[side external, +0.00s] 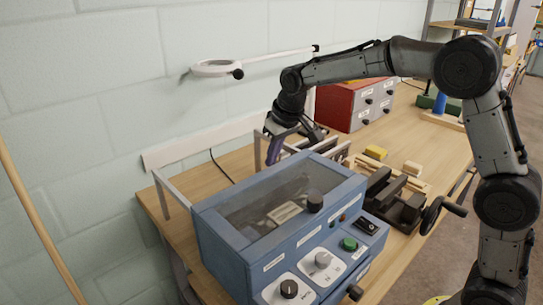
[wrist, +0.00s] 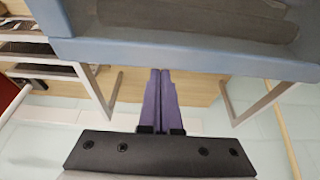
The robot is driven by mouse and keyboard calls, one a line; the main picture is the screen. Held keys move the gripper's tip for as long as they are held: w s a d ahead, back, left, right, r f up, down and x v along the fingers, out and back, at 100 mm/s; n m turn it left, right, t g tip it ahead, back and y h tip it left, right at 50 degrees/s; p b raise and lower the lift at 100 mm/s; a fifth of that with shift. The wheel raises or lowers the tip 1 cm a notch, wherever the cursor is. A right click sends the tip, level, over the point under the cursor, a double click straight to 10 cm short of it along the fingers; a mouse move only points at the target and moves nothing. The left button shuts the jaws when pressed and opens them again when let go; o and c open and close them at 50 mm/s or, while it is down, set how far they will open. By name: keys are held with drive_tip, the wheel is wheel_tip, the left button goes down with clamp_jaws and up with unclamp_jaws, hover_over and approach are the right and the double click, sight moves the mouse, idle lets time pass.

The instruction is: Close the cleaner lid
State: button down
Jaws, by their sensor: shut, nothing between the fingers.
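The cleaner (side external: 225,250) is a blue box on the bench with knobs and buttons on its front. Its lid (side external: 300,192) has a blue frame, a see-through window and a black knob; it appears to lie flat across the top, but I cannot tell if it is fully seated. My gripper (side external: 272,158) is behind the cleaner's back edge, pointing down, its lower part close to that edge. In the wrist view, my purple fingers (wrist: 160,73) are together and empty, with tips at or just beside a blue edge of the cleaner (wrist: 180,58). Contact cannot be told.
Pale metal frames (side external: 165,190) stand behind the cleaner near the wall. A red drawer box (side external: 340,108) is farther back. A black vise (side external: 395,197) with a hand wheel and a yellow block (side external: 376,153) sit to the right. A magnifier lamp (side external: 215,68) hangs above.

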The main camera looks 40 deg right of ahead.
drive_tip(key=w, duration=0.4)
drive_tip(key=v, duration=1.4)
drive_tip(key=s+d+r+t, duration=0.1)
drive_tip(key=s+r, duration=0.3)
drive_tip(key=s, duration=0.2)
drive_tip(key=s+d+t, duration=0.1)
drive_tip(key=s, duration=1)
drive_tip(key=s+f, duration=1.4)
drive_tip(key=s, duration=0.2)
drive_tip(key=shift+s+d+f, duration=0.3)
drive_tip(key=shift+s+d, duration=0.05)
drive_tip(key=shift+s, duration=0.05)
drive_tip(key=c, duration=1.5)
unclamp_jaws()
drive_tip(key=shift+c, duration=0.2)
